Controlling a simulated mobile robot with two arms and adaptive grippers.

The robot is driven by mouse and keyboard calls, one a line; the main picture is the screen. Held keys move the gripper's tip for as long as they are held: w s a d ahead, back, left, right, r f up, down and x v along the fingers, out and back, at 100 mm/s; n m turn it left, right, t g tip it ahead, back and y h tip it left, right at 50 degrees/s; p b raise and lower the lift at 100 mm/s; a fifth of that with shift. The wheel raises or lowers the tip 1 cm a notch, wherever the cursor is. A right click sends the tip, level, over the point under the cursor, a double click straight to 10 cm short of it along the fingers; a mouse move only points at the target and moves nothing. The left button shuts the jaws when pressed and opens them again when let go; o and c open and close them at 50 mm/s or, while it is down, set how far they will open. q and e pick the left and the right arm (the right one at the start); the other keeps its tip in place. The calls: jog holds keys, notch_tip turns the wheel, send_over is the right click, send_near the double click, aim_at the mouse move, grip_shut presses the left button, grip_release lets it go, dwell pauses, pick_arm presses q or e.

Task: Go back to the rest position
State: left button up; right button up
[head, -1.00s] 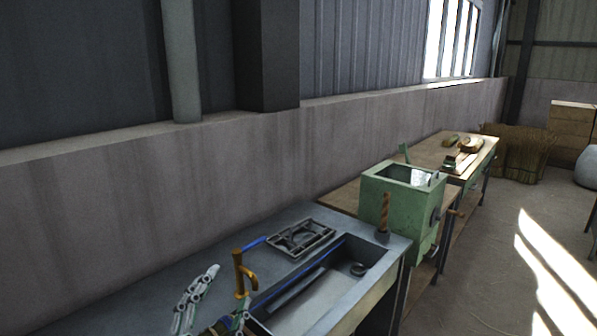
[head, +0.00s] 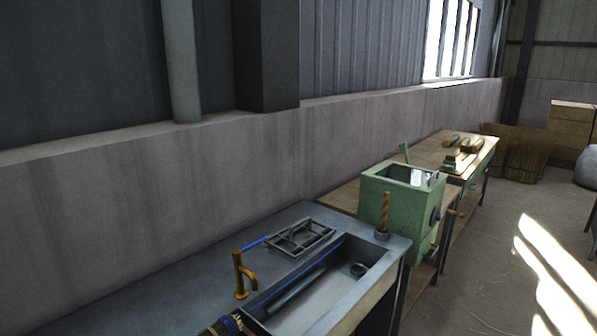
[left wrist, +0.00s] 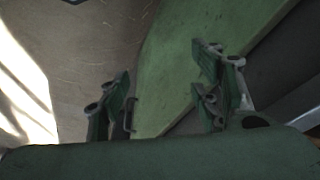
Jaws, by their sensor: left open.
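My left gripper (left wrist: 165,98) shows in the left wrist view, its two green-grey fingers apart with nothing between them. A green surface and the floor lie behind the fingers. It is out of the head view, and my right gripper is in neither view. At the bottom edge of the head view, a brownish bundle with blue bands (head: 228,325) is partly cut off. A thin blue line runs from near it along the sink.
A grey bench with a sunken sink (head: 325,290) has an orange-brown tap (head: 241,275) and a metal frame (head: 300,236). A green machine (head: 400,205) stands beyond, then a wooden table (head: 430,150) with several items. The floor (head: 480,270) at right is clear.

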pick_arm(q)
jog(key=s+f+g, duration=0.1)
jog(key=s+f, duration=0.2)
jog(key=f, duration=0.9)
jog(key=s+f, duration=0.2)
jog(key=f, duration=0.9)
jog(key=s+a+f+g, duration=0.1)
jog(key=s+a+f, duration=0.2)
jog(key=s+f, duration=0.9)
jog(key=s, duration=0.3)
jog(key=shift+a+f, duration=0.15)
jog(key=shift+f, duration=0.05)
